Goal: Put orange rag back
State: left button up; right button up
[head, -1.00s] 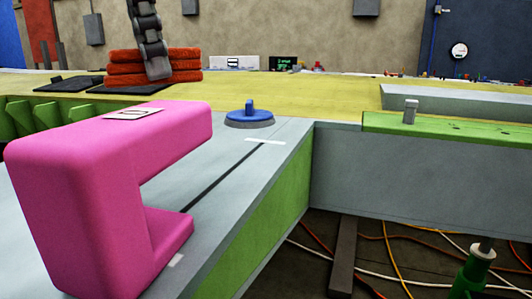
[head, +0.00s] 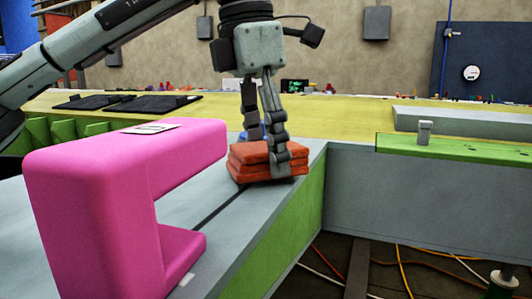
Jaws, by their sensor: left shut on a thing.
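The orange rag (head: 252,163) is a folded, layered stack at the middle of the head view, over the grey beam top (head: 208,187). My left gripper (head: 270,150) comes down from above and is shut on the rag, with one finger in front of it and the other behind. The rag looks level and very low over the beam; I cannot tell whether it touches. A blue knob (head: 241,136) is mostly hidden behind the rag and fingers. My right gripper is not in view.
A large pink C-shaped block (head: 90,200) stands on the beam at the front left. Black pads (head: 150,104) lie on the yellow surface (head: 340,120) behind. A green bar with a grey peg (head: 424,133) is at the right. Cables lie on the floor below.

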aim_at(260, 147)
pick_arm(q)
jog(key=shift+f, duration=0.4)
jog(key=shift+f, duration=0.2)
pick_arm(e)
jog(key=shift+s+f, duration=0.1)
pick_arm(q)
jog(key=o, duration=1.1)
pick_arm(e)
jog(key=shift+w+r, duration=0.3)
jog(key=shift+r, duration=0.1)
pick_arm(q)
jog(key=shift+r, duration=0.1)
jog(key=shift+r, duration=0.25)
jog(key=r, duration=0.6)
jog(key=shift+s+a+r, duration=0.15)
jog(key=shift+s+a, duration=0.05)
jog(key=shift+a, duration=0.2)
jog(key=r, duration=0.2)
jog(key=r+p, duration=0.1)
jog(key=r, duration=0.1)
jog(key=shift+s+a+r, duration=0.1)
jog(key=shift+a, duration=0.25)
jog(key=shift+a+r, duration=0.1)
jog(key=shift+r, duration=0.45)
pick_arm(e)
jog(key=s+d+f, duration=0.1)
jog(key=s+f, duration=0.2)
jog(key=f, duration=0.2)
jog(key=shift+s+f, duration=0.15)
